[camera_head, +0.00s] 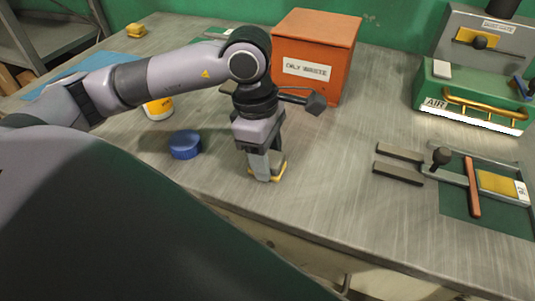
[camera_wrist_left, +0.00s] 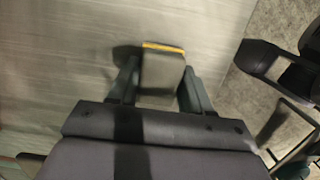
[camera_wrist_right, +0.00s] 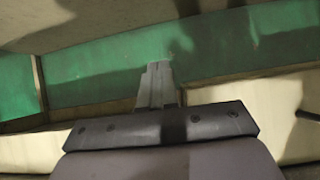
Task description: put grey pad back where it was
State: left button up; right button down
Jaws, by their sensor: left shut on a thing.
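The grey pad, a small block with a yellow edge, is in my left gripper (camera_head: 266,168), near the front edge of the metal bench. In the left wrist view the pad (camera_wrist_left: 162,72) lies between the two fingers of the left gripper (camera_wrist_left: 160,88), which are shut on it. I cannot tell whether the pad touches the bench. In the head view the fingers hide part of it. My right gripper (camera_wrist_right: 156,84) shows only in the right wrist view, with its fingers together and nothing between them.
A blue round container (camera_head: 185,145) stands left of the left gripper. An orange box (camera_head: 312,50) with a label stands behind it. At right are a green machine (camera_head: 472,98) and a dark green mat (camera_head: 455,203) with tools. The bench between gripper and mat is clear.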

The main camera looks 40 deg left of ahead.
pick_arm(q)
jog(key=shift+f, duration=0.25)
jog(key=o, duration=0.9)
jog(key=shift+r, duration=0.15)
jog(key=shift+o, duration=0.2)
jog(key=shift+r+p, duration=0.3)
notch_tip(320, 180, up, 12)
jog(key=a, duration=0.1)
jog(key=shift+s+a+f, duration=0.2)
jog(key=shift+a, duration=0.2)
